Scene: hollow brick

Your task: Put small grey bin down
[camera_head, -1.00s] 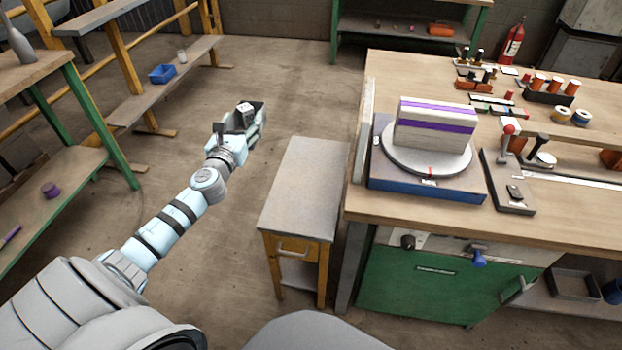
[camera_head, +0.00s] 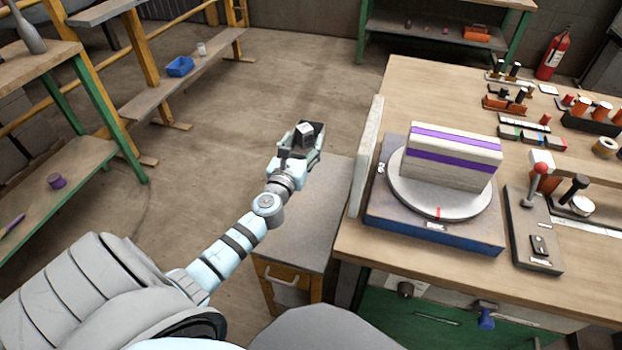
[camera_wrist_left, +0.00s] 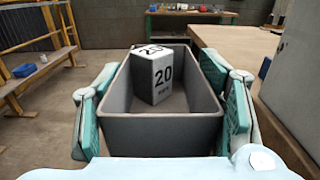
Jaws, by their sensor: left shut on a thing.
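My left gripper (camera_head: 296,150) is shut on the small grey bin (camera_wrist_left: 160,133), its teal fingers on the bin's two sides in the wrist view. The bin looks level, and a grey-white block (camera_wrist_left: 157,75) marked 20 stands inside it. In the head view the bin (camera_head: 318,142) shows at the far end of the low grey-topped side table (camera_head: 318,205), partly hidden by my gripper. I cannot tell how high it is above the top. My right gripper is not in view.
The low table's visible top is bare. Right beside it, an upright pale panel (camera_head: 367,155) edges the taller workbench (camera_head: 420,80). A turntable (camera_head: 400,194) there carries a purple-striped block (camera_head: 452,172). A blue bin (camera_head: 180,66) sits on a shelf at the left.

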